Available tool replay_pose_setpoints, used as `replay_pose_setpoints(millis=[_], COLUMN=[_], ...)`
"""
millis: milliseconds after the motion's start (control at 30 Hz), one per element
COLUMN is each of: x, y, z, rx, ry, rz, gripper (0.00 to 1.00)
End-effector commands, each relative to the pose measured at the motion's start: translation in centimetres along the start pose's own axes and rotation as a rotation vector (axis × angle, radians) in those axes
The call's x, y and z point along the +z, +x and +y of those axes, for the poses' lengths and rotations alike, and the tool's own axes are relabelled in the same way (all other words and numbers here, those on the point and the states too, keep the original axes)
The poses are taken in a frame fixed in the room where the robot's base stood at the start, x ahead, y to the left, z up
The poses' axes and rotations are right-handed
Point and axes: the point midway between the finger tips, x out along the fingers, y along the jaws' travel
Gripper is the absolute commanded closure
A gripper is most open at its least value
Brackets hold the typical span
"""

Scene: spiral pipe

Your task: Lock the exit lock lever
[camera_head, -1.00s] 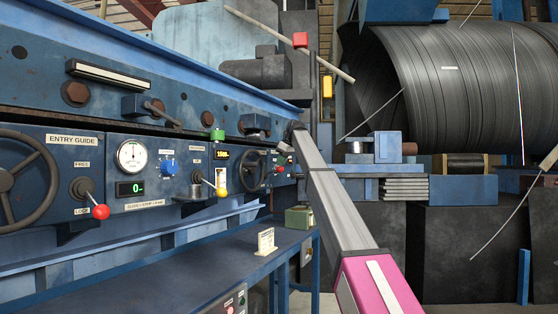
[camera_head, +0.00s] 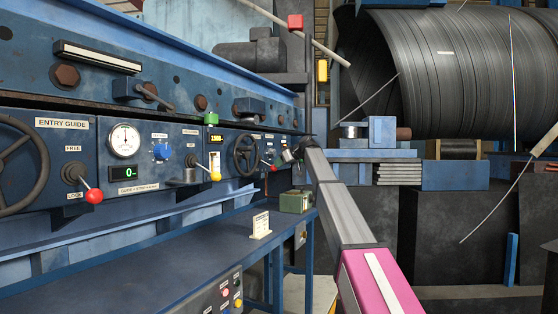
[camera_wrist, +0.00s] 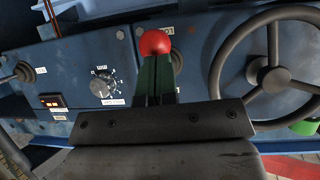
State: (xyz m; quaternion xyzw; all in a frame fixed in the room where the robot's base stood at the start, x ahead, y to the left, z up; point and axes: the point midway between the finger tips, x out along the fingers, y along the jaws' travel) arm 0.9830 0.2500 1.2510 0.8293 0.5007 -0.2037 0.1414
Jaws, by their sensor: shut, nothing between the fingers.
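The exit lock lever has a red ball knob (camera_head: 272,167) and sits at the far end of the blue panel, right of the far handwheel (camera_head: 246,155). In the wrist view the red knob (camera_wrist: 155,43) shows just beyond the tips of my gripper (camera_wrist: 157,62). The green fingers are shut and empty, and they hide part of the lever. I cannot tell whether they touch the knob. In the head view my gripper (camera_head: 288,156) is small and close to the lever, at the right end of the panel.
The entry lock lever with its red ball (camera_head: 93,196) is at the left, between FREE and LOCK labels. A yellow-knobbed lever (camera_head: 215,176) stands mid-panel. A blue shelf (camera_head: 190,265) runs below, carrying a green box (camera_head: 295,201). A large dark pipe (camera_head: 450,75) is behind.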

Motion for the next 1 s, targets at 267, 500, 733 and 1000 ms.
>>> replay_pose_setpoints(millis=[267,500,733,1000], x=[0.73,0.88,0.92,0.22], y=[0.62,0.76,0.80,0.12], z=[-0.01,-0.03,-0.05,-0.43], rx=[0.000,-0.001,-0.001,-0.001], ry=[-0.001,-0.002,-0.001,-0.002], rz=[-0.003,-0.005,-0.006,-0.005], gripper=[1.00,1.00,1.00,1.00])
